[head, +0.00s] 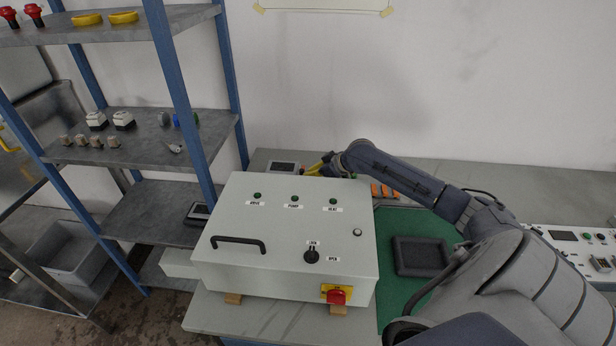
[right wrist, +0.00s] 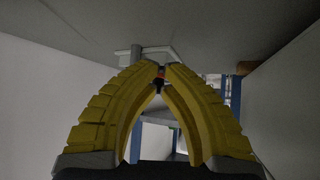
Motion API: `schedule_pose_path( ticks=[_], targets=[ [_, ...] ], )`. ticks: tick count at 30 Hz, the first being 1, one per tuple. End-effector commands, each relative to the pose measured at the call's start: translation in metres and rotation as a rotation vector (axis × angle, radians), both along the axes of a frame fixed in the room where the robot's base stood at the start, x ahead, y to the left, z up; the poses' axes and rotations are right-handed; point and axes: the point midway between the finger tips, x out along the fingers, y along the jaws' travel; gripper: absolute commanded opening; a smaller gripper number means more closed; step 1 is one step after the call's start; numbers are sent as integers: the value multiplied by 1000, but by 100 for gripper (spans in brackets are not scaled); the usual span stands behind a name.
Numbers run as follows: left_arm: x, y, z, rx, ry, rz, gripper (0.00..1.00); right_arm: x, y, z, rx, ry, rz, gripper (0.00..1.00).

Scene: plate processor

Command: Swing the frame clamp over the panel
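I cannot make out the frame clamp for certain. A pale grey piece with a short upright post (right wrist: 137,56) shows just beyond my fingertips in the right wrist view. A dark square frame (head: 420,256) lies flat on the green mat (head: 392,222) right of the grey control box (head: 284,240). I cannot tell whether it is the panel. My right gripper (head: 318,168), with yellow fingers, is behind the box's back edge, partly hidden. In the right wrist view its fingertips (right wrist: 162,70) come together. A small red and dark thing shows at their gap; I see no clear grip on it. My left gripper is out of view.
The control box has a black handle (head: 238,243), a knob (head: 311,256) and a red switch (head: 336,296). Blue-post shelves (head: 120,145) stand left. Orange pieces (head: 384,191) lie behind the mat under my right arm. A control panel (head: 580,240) stands far right.

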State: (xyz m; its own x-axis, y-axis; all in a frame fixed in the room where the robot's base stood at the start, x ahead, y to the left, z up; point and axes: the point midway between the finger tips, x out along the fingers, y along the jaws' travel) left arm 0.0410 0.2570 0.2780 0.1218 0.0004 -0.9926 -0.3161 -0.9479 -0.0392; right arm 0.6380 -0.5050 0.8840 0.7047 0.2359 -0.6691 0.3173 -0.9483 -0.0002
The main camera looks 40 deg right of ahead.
Motion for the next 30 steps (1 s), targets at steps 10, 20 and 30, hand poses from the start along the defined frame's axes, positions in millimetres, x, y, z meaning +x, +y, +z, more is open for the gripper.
schedule_pose_path(
  ticks=[10,20,30],
  targets=[
    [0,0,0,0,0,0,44,1,0,-1,0,0,0,0],
    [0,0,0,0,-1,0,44,2,3,0,-1,0,0,0],
    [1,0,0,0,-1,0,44,3,7,-1,-2,1,0,0]
  ],
)
